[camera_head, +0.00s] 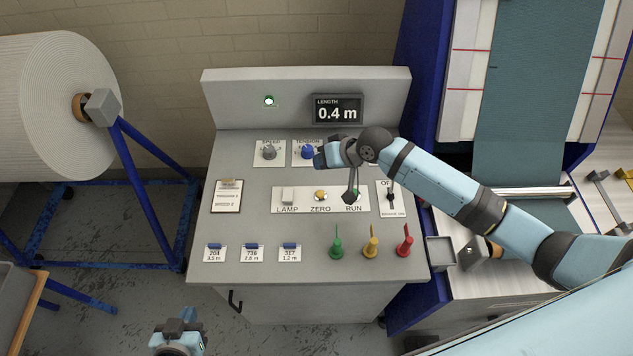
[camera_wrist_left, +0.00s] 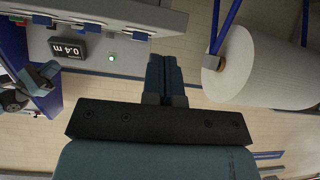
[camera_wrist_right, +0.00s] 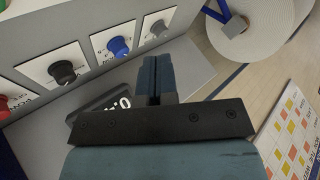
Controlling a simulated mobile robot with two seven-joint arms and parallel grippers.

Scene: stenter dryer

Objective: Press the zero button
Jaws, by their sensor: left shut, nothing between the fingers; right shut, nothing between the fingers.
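The yellow zero button (camera_head: 320,195) sits in the middle of the white LAMP/ZERO/RUN plate on the grey console, uncovered in the head view. My right gripper (camera_head: 319,158) reaches over the console from the right, shut and empty. It is beyond the zero button, next to the blue tension knob (camera_head: 307,152), and apart from the button in the picture. In the right wrist view its closed fingers (camera_wrist_right: 160,62) point towards the grey knob side. My left gripper (camera_head: 182,322) is shut and empty, low in front of the console's left side. Neither wrist view clearly shows the zero button.
The white lamp switch (camera_head: 288,195) is left of the zero button. A dark part partly covers the green run button (camera_head: 357,193). Green, yellow and red pegs (camera_head: 337,243) stand nearer the front edge. The display (camera_head: 337,109) reads 0.4 m. A brake lever (camera_head: 390,195) is at right.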

